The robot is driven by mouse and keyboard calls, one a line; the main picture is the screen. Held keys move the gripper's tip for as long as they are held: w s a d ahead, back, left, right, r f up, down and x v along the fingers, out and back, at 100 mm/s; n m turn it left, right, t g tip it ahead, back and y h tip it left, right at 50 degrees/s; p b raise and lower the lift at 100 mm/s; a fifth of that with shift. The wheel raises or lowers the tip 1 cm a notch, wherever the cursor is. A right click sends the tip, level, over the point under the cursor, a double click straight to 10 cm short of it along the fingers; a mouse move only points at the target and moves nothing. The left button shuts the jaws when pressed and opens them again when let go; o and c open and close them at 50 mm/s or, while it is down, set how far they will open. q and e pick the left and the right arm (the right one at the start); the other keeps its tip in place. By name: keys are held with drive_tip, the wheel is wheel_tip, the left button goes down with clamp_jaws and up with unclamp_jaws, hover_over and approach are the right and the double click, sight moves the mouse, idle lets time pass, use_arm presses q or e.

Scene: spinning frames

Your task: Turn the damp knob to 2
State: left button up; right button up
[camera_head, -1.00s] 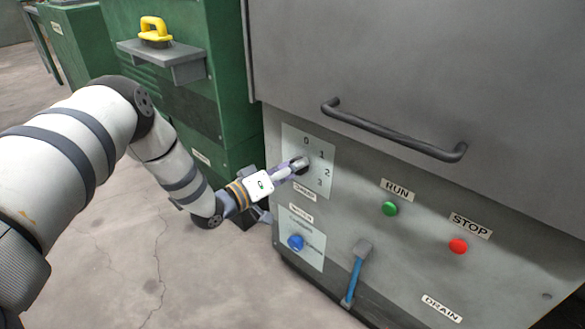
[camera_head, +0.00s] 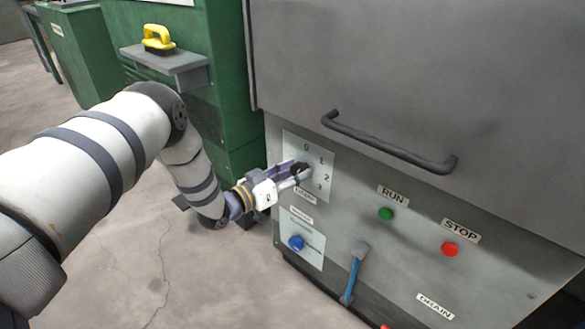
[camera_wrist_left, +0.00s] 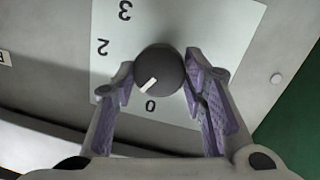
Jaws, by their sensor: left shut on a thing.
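The damp knob (camera_wrist_left: 160,70) is a round dark grey knob with a white mark, on a pale dial plate (camera_head: 318,185) printed 0 to 3. My left gripper (camera_head: 299,172) is shut on the knob, with a purple-padded finger on each side of it in the left wrist view (camera_wrist_left: 159,75). There the dial shows upside down. The white mark points down and left, between the 0 and the place of the 1, which a finger hides. The 2 (camera_wrist_left: 103,47) and 3 show clear of the fingers. My right gripper is not in view.
Below the dial are a blue knob (camera_head: 296,243) and a blue-handled lever (camera_head: 354,272). A green RUN button (camera_head: 386,214) and a red STOP button (camera_head: 450,249) are to the right. A dark handle bar (camera_head: 390,143) juts out above. A yellow-handled brush (camera_head: 158,38) sits on a shelf.

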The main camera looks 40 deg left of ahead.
use_arm(q)
drive_tip(key=m+p, duration=0.1)
drive_tip(key=m, duration=0.2)
drive_tip(key=m+p, duration=0.2)
drive_tip(key=shift+d+r+m+y, duration=0.15)
drive_tip(key=shift+r+m+y, duration=0.05)
drive_tip(key=shift+m+y, duration=0.2)
drive_tip(key=m+y+p, duration=0.1)
drive_tip(key=m, duration=0.3)
drive_tip(key=shift+f+p, duration=0.1)
drive_tip(key=shift+p, duration=0.3)
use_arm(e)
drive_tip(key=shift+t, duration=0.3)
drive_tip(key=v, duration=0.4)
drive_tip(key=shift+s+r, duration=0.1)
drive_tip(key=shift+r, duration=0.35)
use_arm(q)
drive_tip(key=shift+m, duration=0.4)
drive_tip(key=o, duration=1.2)
drive_tip(key=shift+c, duration=0.2)
drive_tip(key=s+r, duration=0.1)
drive_tip(key=s, duration=1.1)
drive_tip(key=shift+a+r, duration=0.25)
drive_tip(key=shift+a, duration=0.15)
